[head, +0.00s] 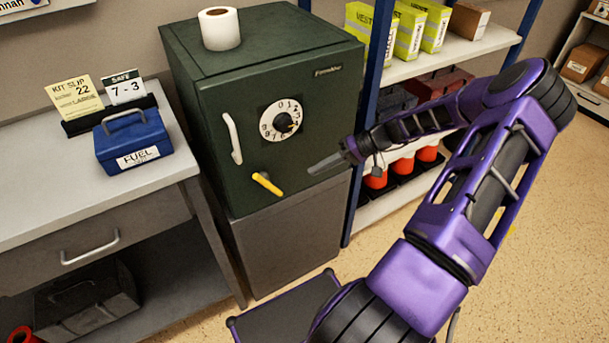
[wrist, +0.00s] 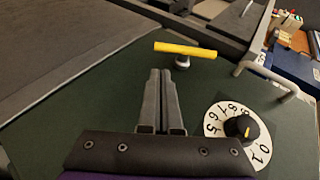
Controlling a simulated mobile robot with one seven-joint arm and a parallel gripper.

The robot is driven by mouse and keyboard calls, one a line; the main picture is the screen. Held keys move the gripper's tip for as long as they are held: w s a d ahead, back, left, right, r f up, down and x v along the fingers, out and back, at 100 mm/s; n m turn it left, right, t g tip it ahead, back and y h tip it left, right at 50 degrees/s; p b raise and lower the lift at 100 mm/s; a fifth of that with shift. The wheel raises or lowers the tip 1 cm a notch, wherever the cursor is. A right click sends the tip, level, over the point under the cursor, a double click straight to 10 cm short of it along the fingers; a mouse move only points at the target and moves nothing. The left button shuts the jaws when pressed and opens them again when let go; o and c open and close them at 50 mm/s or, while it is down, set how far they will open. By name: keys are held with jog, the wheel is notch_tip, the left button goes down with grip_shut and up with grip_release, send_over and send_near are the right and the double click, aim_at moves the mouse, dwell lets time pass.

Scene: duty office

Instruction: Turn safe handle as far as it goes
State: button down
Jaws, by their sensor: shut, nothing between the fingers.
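The dark green safe (head: 318,105) stands shut on a grey cabinet. Its yellow turning handle (head: 267,184) is low on the door, slanting from upper left to lower right in the head view. In the wrist view the yellow handle (wrist: 190,49) lies nearly level, just beyond my fingertips. My gripper (head: 318,169) is shut and empty, in front of the door to the right of the handle. It also shows in the wrist view (wrist: 161,73); I see no clear contact with the handle. The black dial (head: 282,121) with a white number ring is above the handle.
A pale fixed pull (head: 233,138) is on the door's left side. A paper roll (head: 219,28) stands on the safe. A desk (head: 40,210) at left holds a blue FUEL box (head: 132,141) and a "SAFE 7 - 3" card (head: 124,87). Shelving (head: 455,50) stands at right.

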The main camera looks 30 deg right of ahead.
jog(key=shift+v, duration=2.2)
jog(key=shift+d+f, duration=0.1)
jog(key=shift+f, duration=0.05)
